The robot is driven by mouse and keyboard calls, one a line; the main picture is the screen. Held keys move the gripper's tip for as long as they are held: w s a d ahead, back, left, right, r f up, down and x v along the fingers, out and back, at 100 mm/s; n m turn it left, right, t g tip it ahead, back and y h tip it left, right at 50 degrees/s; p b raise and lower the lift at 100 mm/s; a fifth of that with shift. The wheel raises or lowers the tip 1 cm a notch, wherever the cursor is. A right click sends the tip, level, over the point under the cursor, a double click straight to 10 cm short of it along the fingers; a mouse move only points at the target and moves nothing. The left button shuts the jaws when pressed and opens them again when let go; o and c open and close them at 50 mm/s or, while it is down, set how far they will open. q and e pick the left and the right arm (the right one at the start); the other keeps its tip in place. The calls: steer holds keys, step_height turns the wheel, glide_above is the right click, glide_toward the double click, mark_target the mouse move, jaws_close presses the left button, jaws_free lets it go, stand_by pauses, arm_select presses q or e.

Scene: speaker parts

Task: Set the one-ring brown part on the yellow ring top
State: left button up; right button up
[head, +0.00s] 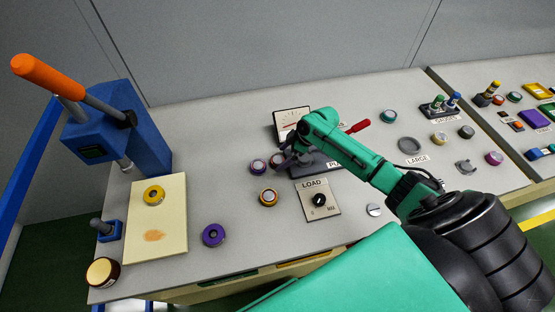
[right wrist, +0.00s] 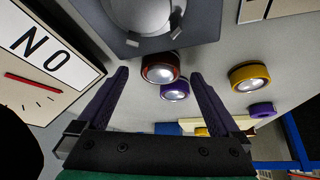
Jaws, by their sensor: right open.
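A reddish-brown round part with a pale top (right wrist: 160,67) sits between the fingertips of my right gripper (right wrist: 160,78) in the right wrist view, apart from both fingers. The right gripper (head: 284,160) is open and empty, low over the table in the head view, where it partly hides this part (head: 276,161). I cannot count the rings on it. The yellow ring top (head: 154,194) lies on a pale yellow board (head: 172,226) at the left. My left gripper is out of view.
A purple part (head: 258,167) stands close beside the brown one. A yellow-banded part (head: 268,197) and a purple ring (head: 213,235) lie nearer the front. A meter (head: 291,122) and a load panel (head: 316,199) flank the gripper. A blue press (head: 115,130) stands behind the board.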

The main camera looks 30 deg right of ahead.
mark_target(280, 160)
steer(key=shift+x, duration=1.15)
jaws_close()
steer(key=shift+r, duration=0.1)
step_height(280, 160, up, 20)
steer(key=b, duration=0.2)
steer(key=shift+b, duration=0.35)
